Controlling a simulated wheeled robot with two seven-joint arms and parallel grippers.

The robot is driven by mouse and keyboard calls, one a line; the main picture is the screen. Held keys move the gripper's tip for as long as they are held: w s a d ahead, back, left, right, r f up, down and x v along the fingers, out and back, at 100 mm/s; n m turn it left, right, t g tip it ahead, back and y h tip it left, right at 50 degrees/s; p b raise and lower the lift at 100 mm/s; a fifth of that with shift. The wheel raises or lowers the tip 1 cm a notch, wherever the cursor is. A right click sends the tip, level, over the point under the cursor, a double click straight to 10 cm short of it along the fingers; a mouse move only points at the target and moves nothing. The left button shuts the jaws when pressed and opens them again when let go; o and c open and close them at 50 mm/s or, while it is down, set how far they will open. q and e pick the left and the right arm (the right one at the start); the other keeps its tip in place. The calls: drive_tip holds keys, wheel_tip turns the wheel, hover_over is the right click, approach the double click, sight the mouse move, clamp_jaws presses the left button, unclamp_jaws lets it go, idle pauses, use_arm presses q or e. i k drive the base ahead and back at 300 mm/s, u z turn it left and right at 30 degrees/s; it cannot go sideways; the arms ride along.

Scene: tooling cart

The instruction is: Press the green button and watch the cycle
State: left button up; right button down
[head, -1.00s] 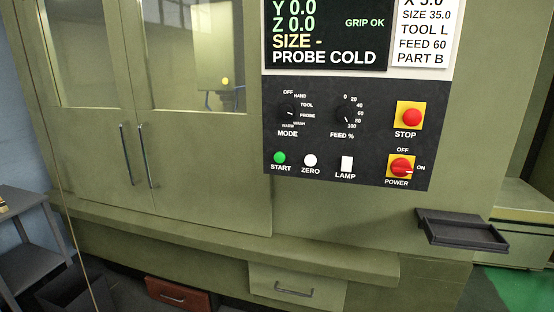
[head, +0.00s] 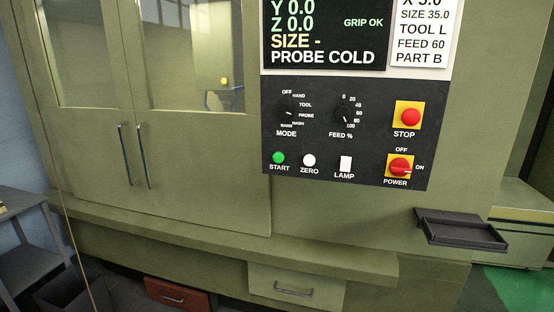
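The green START button (head: 278,158) is at the lower left of the black control panel (head: 375,120) on the olive machine (head: 200,190). Beside it are the white ZERO button (head: 309,160) and the white LAMP switch (head: 346,163). The MODE knob (head: 289,113) and the FEED % knob (head: 347,115) are above. The red POWER switch (head: 400,167) appears turned toward ON. The screen (head: 325,30) reads Y 0.0, Z 0.0, SIZE -, PROBE COLD and GRIP OK. The two windowed doors (head: 190,150) look shut. Neither of my grippers is in view.
The red STOP button (head: 410,117) is at the panel's upper right. A card (head: 420,30) reads SIZE 35.0, TOOL L, FEED 60, PART B. A small dark tray (head: 460,232) juts out at lower right. A grey cart (head: 22,240) stands at left. The panel front is unobstructed.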

sight(278, 157)
drive_tip(key=k, duration=1.35)
drive_tip(key=u, duration=0.35)
drive_tip(key=i, duration=0.45)
drive_tip(key=u, duration=0.8)
drive_tip(key=i, duration=1.1)
drive_tip(key=z, duration=0.4)
